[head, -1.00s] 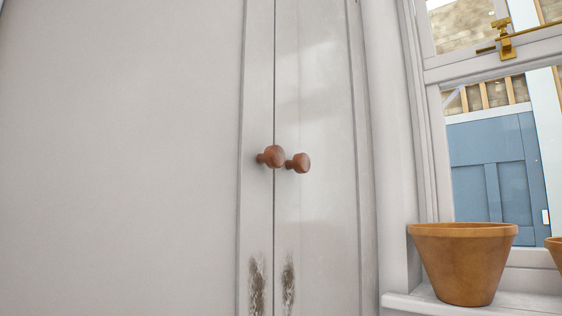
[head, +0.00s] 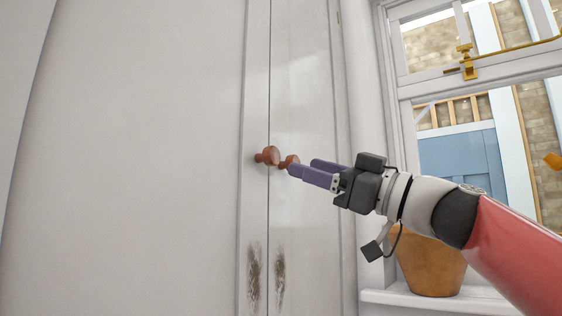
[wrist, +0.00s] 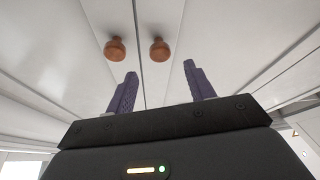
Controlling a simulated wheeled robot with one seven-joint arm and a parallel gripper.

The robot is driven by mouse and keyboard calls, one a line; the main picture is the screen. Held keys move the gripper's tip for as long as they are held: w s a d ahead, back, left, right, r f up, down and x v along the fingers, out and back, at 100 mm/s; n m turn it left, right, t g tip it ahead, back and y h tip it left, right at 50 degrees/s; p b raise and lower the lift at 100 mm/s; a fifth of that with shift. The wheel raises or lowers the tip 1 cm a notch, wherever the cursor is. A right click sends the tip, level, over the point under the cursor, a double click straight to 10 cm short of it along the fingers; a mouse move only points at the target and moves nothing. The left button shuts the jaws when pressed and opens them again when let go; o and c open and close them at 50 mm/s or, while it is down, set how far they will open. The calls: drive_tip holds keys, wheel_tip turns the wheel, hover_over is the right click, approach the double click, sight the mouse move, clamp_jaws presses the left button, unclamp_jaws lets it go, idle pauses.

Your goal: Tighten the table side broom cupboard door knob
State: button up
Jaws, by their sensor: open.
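Two reddish-brown knobs sit side by side on the pale cupboard doors (head: 170,130), one on each side of the seam. In the head view the left knob (head: 267,156) is clear and the right knob (head: 288,161) is partly hidden by my fingers. In the wrist view the left knob (wrist: 115,49) and the right knob (wrist: 159,49) both show ahead of the fingertips. My gripper (head: 301,168) has purple fingers, open and empty, pointing at the doors close to the right knob. In the wrist view my gripper (wrist: 160,68) is apart from both knobs.
A terracotta pot (head: 430,262) stands on the window sill (head: 420,300) at the right, partly behind my arm. The window (head: 470,110) has a brass latch (head: 467,66). Dark worn patches (head: 254,275) mark the doors below the knobs.

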sight(275, 157)
drive_tip(key=p+x, duration=0.2)
drive_tip(key=x, duration=0.4)
drive_tip(key=shift+w+a+r, duration=0.1)
drive_tip(key=shift+a+r, duration=0.05)
drive_tip(key=shift+a, duration=0.1)
drive_tip(key=c, duration=1)
